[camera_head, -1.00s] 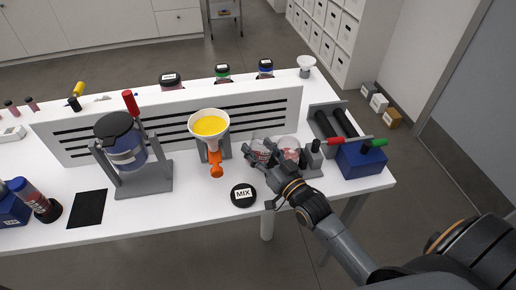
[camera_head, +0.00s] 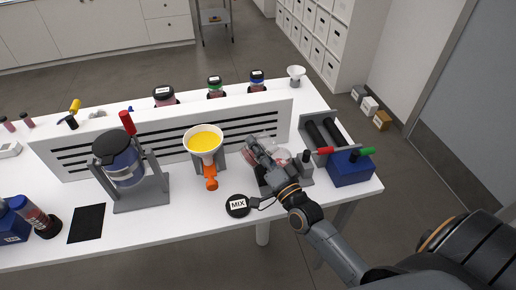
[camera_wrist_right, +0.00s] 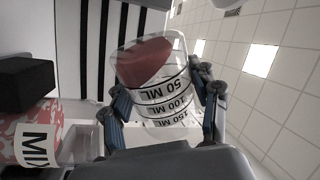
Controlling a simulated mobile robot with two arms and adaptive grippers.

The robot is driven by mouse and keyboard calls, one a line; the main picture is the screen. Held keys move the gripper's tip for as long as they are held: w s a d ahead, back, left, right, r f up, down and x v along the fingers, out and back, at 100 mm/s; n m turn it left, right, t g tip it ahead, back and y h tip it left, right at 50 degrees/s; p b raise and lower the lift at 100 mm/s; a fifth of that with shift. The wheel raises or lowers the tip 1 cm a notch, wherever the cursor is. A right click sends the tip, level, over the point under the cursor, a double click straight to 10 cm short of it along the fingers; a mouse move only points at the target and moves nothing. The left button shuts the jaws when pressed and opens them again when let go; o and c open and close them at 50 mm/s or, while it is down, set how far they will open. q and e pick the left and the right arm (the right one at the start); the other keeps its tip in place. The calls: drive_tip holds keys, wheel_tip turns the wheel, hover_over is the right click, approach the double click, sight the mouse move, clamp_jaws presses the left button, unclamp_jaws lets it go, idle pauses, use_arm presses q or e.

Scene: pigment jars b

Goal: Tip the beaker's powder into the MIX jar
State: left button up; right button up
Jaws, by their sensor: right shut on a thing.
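My right gripper (camera_head: 256,150) is shut on a clear beaker (camera_head: 248,159) above the table, right of the funnel. In the right wrist view the beaker (camera_wrist_right: 168,105) sits between the fingers, tilted, with dark red powder (camera_wrist_right: 142,62) lying against one side toward its far end. Its mouth is not clearly visible. The MIX jar (camera_wrist_right: 35,120), pinkish and white with a MIX label, is at the lower left there, apart from the beaker. In the head view a pinkish jar (camera_head: 284,156) shows partly behind the gripper. A black MIX disc (camera_head: 237,206) lies on the table. My left gripper is not in view.
A white funnel with yellow powder (camera_head: 204,140) stands left of the gripper, before a slotted white panel (camera_head: 270,113). A grey-framed machine (camera_head: 140,190) is farther left. A blue box (camera_head: 350,170) is at the right end.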

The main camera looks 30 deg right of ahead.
sight(273, 143)
drive_tip(key=r+m, duration=0.1)
drive_tip(key=m, duration=0.1)
drive_tip(key=r+m+h+p, duration=0.1)
drive_tip(key=m, duration=0.1)
drive_tip(key=shift+d, duration=0.3)
drive_tip(key=m, duration=0.1)
drive_tip(key=r+m+p, duration=0.1)
drive_tip(key=shift+d+m+h, duration=0.4)
drive_tip(key=shift+d+r+m+h+p, duration=0.15)
drive_tip(key=shift+d+m, duration=0.05)
drive_tip(key=shift+m, duration=0.5)
drive_tip(key=shift+d+r+m+h+p, duration=0.15)
drive_tip(key=shift+d+m, duration=0.05)
drive_tip(key=shift+m, duration=0.5)
drive_tip(key=shift+s+d+r+m+h, duration=0.1)
drive_tip(key=shift+d+r+m+h, duration=0.25)
drive_tip(key=shift+m, duration=0.65)
drive_tip(key=shift+f, duration=0.1)
drive_tip(key=shift+d+r+m+h+p, duration=0.2)
drive_tip(key=shift+d+m+h+p, duration=0.2)
drive_tip(key=shift+m, duration=0.7)
drive_tip(key=shift+d, duration=0.15)
idle(1.4)
